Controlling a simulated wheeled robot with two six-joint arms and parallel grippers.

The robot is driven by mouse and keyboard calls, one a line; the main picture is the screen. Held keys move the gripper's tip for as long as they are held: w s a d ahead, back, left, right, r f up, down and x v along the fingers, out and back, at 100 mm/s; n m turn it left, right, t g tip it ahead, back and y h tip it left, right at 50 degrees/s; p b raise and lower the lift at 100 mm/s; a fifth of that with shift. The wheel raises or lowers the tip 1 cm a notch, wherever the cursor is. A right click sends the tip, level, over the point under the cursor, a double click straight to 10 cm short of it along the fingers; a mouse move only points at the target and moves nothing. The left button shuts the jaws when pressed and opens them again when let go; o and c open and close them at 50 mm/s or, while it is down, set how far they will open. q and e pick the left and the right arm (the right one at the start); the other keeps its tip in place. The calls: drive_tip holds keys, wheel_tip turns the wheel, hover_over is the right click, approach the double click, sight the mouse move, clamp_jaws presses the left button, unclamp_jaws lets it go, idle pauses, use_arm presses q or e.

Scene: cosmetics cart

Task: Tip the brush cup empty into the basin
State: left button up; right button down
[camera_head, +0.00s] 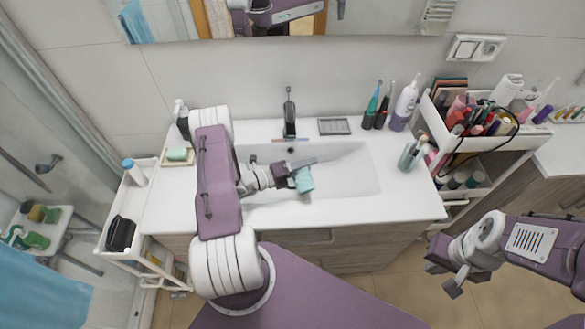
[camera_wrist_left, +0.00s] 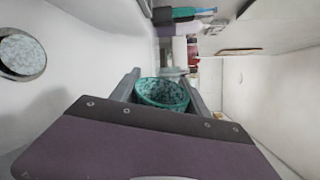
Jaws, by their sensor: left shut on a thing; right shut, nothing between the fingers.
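A teal cup (camera_head: 304,180) is held over the white basin (camera_head: 352,172). My left gripper (camera_head: 292,180) is shut on it. In the left wrist view the cup (camera_wrist_left: 162,94) sits between the two fingers, its round mouth facing the camera. Its inside looks mottled teal and pale; no brushes stick out of it. It looks tilted in the head view. A greyish cup with brushes (camera_head: 410,156) stands on the counter right of the basin, apart from both grippers. My right gripper (camera_head: 449,280) is shut and empty, low at the right, off the counter.
The tap (camera_head: 289,112) stands behind the basin. A soap dish (camera_head: 178,156) is at the left. Electric toothbrushes (camera_head: 372,106) and a white bottle (camera_head: 404,104) stand at the back right. A crowded cosmetics cart (camera_head: 485,143) is at the right. The counter's front strip is clear.

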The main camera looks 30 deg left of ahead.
use_arm(q)
drive_tip(key=shift+s+d+r+m, duration=0.1)
drive_tip(key=shift+d+r+m, duration=0.05)
drive_tip(key=shift+r+m, duration=0.5)
drive_tip(key=m, duration=0.1)
drive_tip(key=m+b, duration=0.1)
drive_tip(key=f+m+b, duration=0.1)
drive_tip(key=shift+s+d+f+m+t+y, duration=0.1)
drive_tip(key=shift+s+d+m+t+y, duration=0.1)
drive_tip(key=shift+d+m+t+y, duration=0.15)
drive_tip(key=shift+s+d+r+m+p, duration=0.1)
drive_tip(key=shift+r+m+p, duration=0.45)
drive_tip(key=shift+r, duration=0.3)
drive_tip(key=s+d+r+m+t+b, duration=0.1)
drive_tip(key=s+d+r+m, duration=0.1)
drive_tip(key=s+d+m, duration=0.2)
drive_tip(key=shift+d+r+m, duration=0.3)
drive_tip(key=shift+d+m, duration=0.25)
drive_tip(key=shift+m, duration=1.1)
